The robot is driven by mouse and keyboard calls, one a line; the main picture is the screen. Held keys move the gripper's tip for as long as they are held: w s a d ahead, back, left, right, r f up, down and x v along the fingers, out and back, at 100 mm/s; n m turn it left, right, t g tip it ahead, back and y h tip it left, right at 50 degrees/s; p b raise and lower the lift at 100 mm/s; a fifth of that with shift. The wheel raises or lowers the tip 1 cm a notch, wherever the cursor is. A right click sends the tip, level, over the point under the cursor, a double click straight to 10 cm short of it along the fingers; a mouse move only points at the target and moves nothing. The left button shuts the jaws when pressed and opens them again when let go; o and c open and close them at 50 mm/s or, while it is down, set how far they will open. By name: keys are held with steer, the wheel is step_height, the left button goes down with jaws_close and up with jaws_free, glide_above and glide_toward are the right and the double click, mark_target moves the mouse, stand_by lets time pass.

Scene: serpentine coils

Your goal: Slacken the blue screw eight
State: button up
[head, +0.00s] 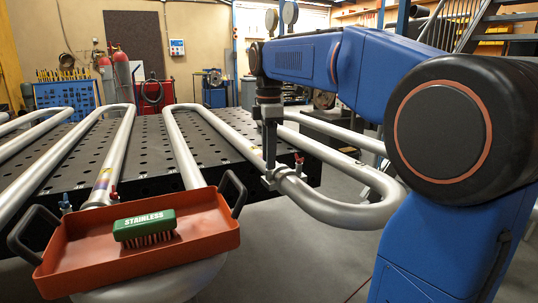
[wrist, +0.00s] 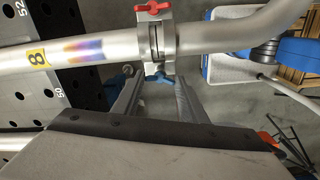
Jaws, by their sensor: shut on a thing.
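A silver clamp (wrist: 155,40) sits around a steel pipe in the wrist view, beside a yellow label marked 8 (wrist: 38,55). A red screw (wrist: 153,8) is on its far side. The blue screw (wrist: 158,77) is on its near side, between my fingertips. My gripper (wrist: 156,84) is shut on the blue screw, which is partly hidden by the fingers. In the head view my gripper (head: 269,172) points down at the clamp (head: 285,177) on the right-hand coil, and the blue screw cannot be made out there.
A perforated black table (head: 150,140) carries the serpentine pipes. An orange tray (head: 195,240) with a green brush (head: 145,227) stands in front. Open floor lies right of the table.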

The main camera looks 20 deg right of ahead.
steer(key=shift+f+n, duration=0.1)
steer(key=shift+n, duration=0.4)
steer(key=shift+c, duration=0.2)
steer(key=o, duration=1.1)
step_height(320, 180, up, 18)
steer(key=shift+f, duration=0.25)
